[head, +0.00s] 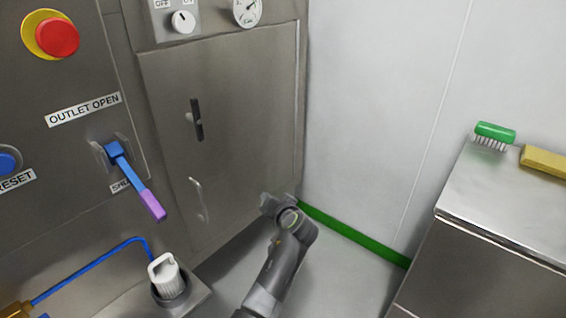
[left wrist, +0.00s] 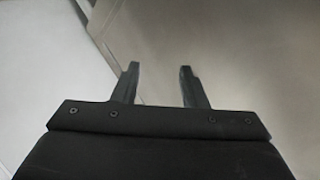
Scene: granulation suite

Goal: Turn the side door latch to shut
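The side door (head: 240,90) is a flat metal panel in the head view. Its latch (head: 197,120) is a dark, narrow bar standing about upright, with a small light knob beside it on the left. A pale pull handle (head: 199,199) sits lower on the door. My left gripper (head: 276,203) is in front of the door's lower right corner, below and to the right of the latch and apart from it. In the left wrist view its two fingers (left wrist: 158,85) are apart with nothing between them. My right gripper is not in view.
A blue lever with a purple grip (head: 137,180) juts out left of the door. A white-handled cap (head: 166,276) and a blue hose (head: 90,268) are below. A metal cabinet (head: 510,200) with a green brush (head: 494,133) and yellow block (head: 543,160) stands right.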

